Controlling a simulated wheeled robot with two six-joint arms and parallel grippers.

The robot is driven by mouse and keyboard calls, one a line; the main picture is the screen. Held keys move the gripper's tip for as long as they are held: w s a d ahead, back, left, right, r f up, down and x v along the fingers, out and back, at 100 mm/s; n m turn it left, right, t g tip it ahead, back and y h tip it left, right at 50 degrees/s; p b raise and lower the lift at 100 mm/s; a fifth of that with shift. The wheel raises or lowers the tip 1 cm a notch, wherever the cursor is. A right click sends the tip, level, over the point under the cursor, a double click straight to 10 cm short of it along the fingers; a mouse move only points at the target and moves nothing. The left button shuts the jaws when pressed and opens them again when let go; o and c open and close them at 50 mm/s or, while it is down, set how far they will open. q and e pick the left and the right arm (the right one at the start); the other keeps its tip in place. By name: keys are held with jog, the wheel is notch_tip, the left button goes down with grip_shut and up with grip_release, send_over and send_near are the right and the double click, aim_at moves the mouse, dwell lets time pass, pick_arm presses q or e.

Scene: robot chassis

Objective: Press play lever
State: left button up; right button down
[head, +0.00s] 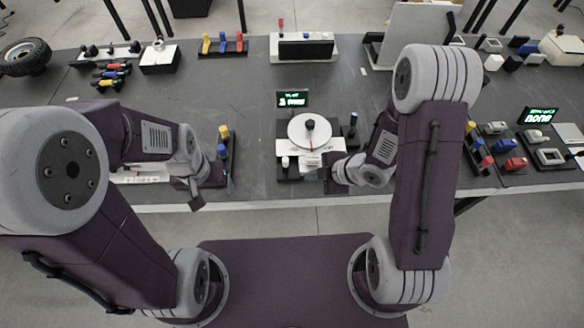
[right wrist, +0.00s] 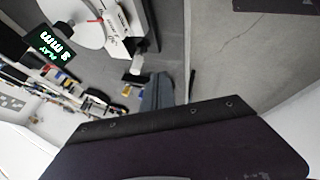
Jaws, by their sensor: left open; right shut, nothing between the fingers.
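A device with a round white disc (head: 308,131) and a dark knob on top stands at the table's middle. Behind it is a small display (head: 292,98) with green text; it also shows in the right wrist view (right wrist: 50,48). A small white-tipped lever (head: 285,162) stands at its front left. Another small white-tipped piece (right wrist: 136,70) shows close to my right fingers in the right wrist view. I cannot tell which part is the play lever. My right gripper (head: 327,180) is shut and empty at the device's front right. My left gripper (head: 190,196) is open, near the table's front edge.
A rack with yellow and blue pieces (head: 224,143) stands between my left gripper and the device. A dark upright post (head: 353,122) stands right of the disc. Red, blue and grey blocks and a second green display (head: 541,115) lie at the right.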

aim_at(285, 162)
pick_arm(q)
jog(key=shift+s+d, duration=0.3)
jog(key=shift+d, duration=0.05)
pick_arm(e)
jog(key=w+a+f, duration=0.5)
jog(key=w+f, duration=0.1)
jog(key=w, duration=0.1)
jog(key=shift+a+f, duration=0.25)
jog(key=shift+f, duration=0.15)
pick_arm(q)
jog(key=shift+r, duration=0.1)
